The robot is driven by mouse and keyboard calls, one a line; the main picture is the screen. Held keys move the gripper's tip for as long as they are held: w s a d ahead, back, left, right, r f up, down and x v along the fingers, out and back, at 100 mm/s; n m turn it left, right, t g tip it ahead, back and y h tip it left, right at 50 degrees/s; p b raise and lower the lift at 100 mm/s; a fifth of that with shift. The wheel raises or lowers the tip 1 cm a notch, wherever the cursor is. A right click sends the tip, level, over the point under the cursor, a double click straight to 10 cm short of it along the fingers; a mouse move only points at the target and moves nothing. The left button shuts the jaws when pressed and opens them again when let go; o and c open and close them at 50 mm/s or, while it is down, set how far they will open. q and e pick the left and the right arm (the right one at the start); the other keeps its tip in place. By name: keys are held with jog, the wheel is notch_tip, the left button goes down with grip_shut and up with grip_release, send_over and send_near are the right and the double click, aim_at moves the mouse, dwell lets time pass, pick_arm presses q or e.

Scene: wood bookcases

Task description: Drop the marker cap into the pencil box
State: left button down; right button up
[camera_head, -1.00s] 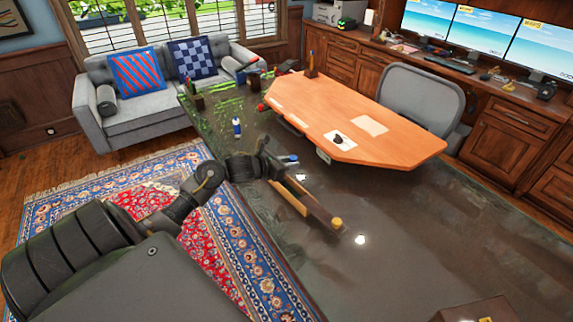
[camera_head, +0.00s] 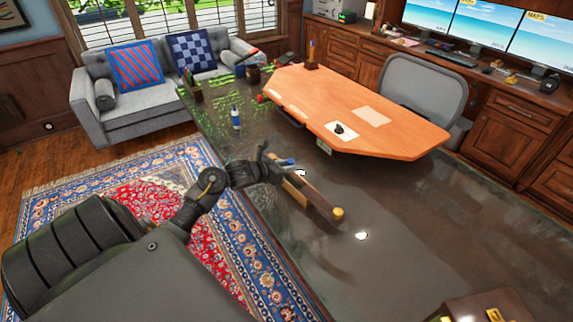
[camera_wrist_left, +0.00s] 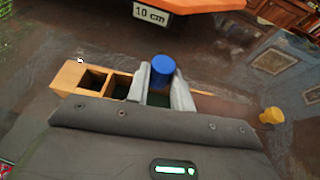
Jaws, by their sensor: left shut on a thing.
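My left gripper (camera_head: 283,163) is shut on a blue marker cap (camera_wrist_left: 162,70), which shows between the two pale fingers in the left wrist view. The cap also shows as a small blue spot in the head view (camera_head: 290,161). The long wooden pencil box (camera_wrist_left: 68,76) lies on the dark table, with open compartments at its left end in the wrist view. In the head view the pencil box (camera_head: 318,203) runs away from my gripper toward the lower right. The gripper and cap overlap the box in the wrist view. Their height above it is unclear. My right gripper is not in view.
A yellow knob-like piece (camera_wrist_left: 272,115) is at the far end of the box. An orange wooden desktop (camera_head: 385,130) is beyond. A brown box (camera_head: 470,308) is at lower right; the table's middle is clear.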

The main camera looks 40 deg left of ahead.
pick_arm(q)
jog(key=c, duration=1.1)
grip_release()
jog(key=shift+c, duration=0.2)
jog(key=b+v, duration=0.2)
jog(key=v, duration=0.8)
jog(key=shift+s, duration=0.4)
